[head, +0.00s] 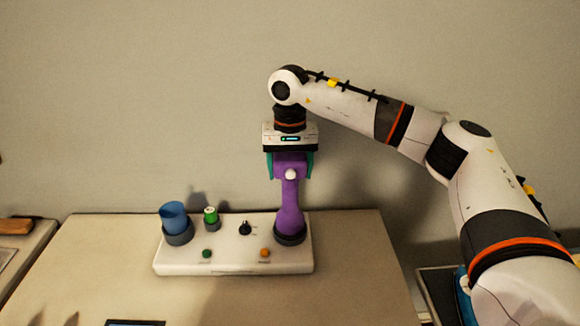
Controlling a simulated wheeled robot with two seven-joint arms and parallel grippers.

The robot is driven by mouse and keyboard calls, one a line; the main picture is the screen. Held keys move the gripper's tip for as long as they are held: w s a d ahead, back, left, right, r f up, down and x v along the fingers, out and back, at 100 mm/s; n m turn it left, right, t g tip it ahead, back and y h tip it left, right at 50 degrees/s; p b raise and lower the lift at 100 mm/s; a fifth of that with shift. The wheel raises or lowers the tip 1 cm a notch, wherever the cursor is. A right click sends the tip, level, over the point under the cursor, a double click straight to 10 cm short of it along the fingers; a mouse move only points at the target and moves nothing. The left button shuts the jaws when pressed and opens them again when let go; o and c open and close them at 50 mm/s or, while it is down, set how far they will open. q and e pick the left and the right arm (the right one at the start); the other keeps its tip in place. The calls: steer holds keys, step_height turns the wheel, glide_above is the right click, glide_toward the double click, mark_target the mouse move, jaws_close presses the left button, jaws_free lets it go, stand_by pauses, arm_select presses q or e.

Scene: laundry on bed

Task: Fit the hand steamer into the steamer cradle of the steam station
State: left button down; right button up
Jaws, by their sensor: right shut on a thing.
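The purple hand steamer (290,208) stands upright at the right end of the white steam station (235,262). Its lower end meets the dark round cradle (290,236); I cannot tell how deep it sits in it. My right gripper (290,168) points straight down and is shut on the upper part of the steamer, with a teal finger on each side. A small white knob shows on the front of the steamer. My left gripper is not in view.
On the station, a blue cup (174,217) stands in a dark holder at the left, beside a green-topped bottle (210,215). A black knob (245,228), a green button (207,253) and an orange button (265,252) are between. The tabletop (355,270) right of the station is clear.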

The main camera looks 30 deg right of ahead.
steer(key=shift+f+b, duration=0.9)
steer(key=shift+f, duration=0.5)
steer(key=o, duration=2)
steer(key=shift+c, duration=0.2)
steer(key=shift+f, duration=0.1)
step_height(320, 180, up, 11)
steer(key=shift+f+b, duration=0.1)
steer(key=shift+b, duration=1)
steer(key=shift+r, duration=0.7)
